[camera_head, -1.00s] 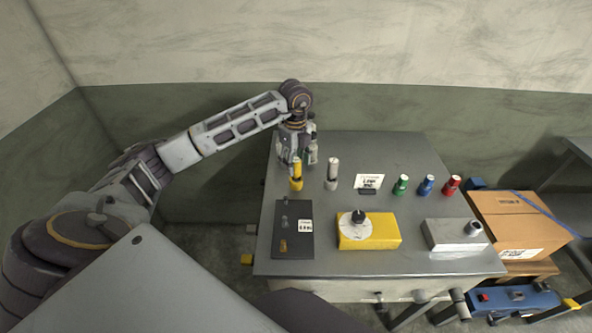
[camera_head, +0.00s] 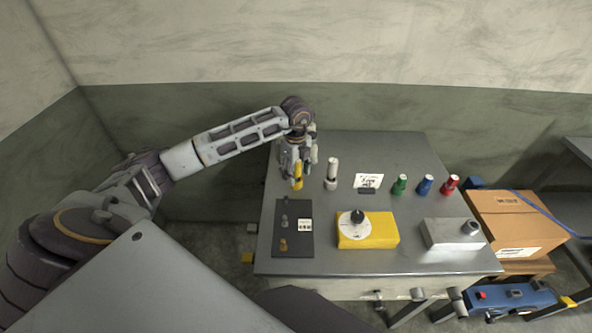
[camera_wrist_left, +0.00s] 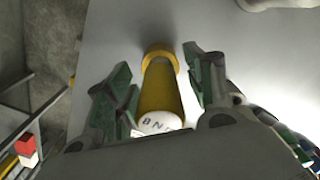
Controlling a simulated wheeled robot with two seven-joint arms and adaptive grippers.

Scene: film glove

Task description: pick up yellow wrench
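The yellow wrench (camera_head: 298,181) is a yellow cylinder with a wider yellow collar, standing near the table's left back edge. My left gripper (camera_head: 297,162) is above it and hides its upper part in the head view. In the left wrist view, the yellow wrench (camera_wrist_left: 160,90) lies between the two green-padded fingers of my left gripper (camera_wrist_left: 157,62), its white printed end towards the palm. The fingers are apart on either side of it; firm contact does not show. My right gripper is out of view.
A white-grey cylinder (camera_head: 332,172) stands close to the right on the grey table (camera_head: 400,150). Green (camera_head: 399,185), blue (camera_head: 425,186) and red (camera_head: 450,185) pieces stand further right. A black board (camera_head: 290,214), yellow dial box (camera_head: 370,236) and grey block (camera_head: 450,240) are nearer.

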